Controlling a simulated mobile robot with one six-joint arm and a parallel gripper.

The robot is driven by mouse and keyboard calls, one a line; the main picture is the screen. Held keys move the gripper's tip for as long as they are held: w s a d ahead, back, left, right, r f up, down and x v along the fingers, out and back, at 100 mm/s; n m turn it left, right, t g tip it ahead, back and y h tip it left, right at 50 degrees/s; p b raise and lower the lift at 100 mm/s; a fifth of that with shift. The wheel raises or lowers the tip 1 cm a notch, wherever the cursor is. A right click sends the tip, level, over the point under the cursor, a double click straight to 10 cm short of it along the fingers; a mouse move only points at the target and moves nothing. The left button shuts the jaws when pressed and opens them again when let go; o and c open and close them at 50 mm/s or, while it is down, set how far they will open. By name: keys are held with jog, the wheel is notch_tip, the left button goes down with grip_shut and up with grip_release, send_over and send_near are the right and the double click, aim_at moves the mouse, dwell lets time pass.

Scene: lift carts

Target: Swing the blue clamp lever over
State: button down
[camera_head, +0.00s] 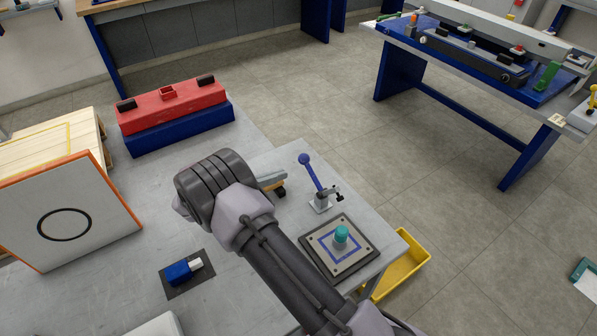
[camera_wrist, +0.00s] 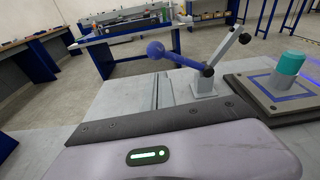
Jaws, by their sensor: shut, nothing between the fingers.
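The clamp lever (camera_head: 312,175) is a blue rod with a blue ball on its end. It rises from a small grey clamp base (camera_head: 321,204) on the grey table and leans up and to the left. In the wrist view the blue lever (camera_wrist: 182,60) points left and toward me, its ball nearest. A grey clamp arm with a dark tip reaches up right from the base. My gripper (camera_head: 274,182) is shut and empty, left of the lever, with a gap between them in the head view. My arm hides part of the table.
Right of the clamp, a dark square plate (camera_head: 315,262) carries a teal knob (camera_head: 341,235). A red toolbox (camera_head: 172,106) stands at the back left. A blue-and-white part (camera_head: 180,272) lies on a dark pad. A yellow bin (camera_head: 403,274) sits beyond the table's right edge.

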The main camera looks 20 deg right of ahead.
aim_at(312, 173)
jog(key=b+x, duration=0.1)
jog(key=x, duration=0.6)
jog(key=shift+w+d+b, duration=0.1)
jog(key=shift+d+b, duration=0.15)
jog(key=shift+b, duration=0.05)
jog(key=shift+r, duration=0.1)
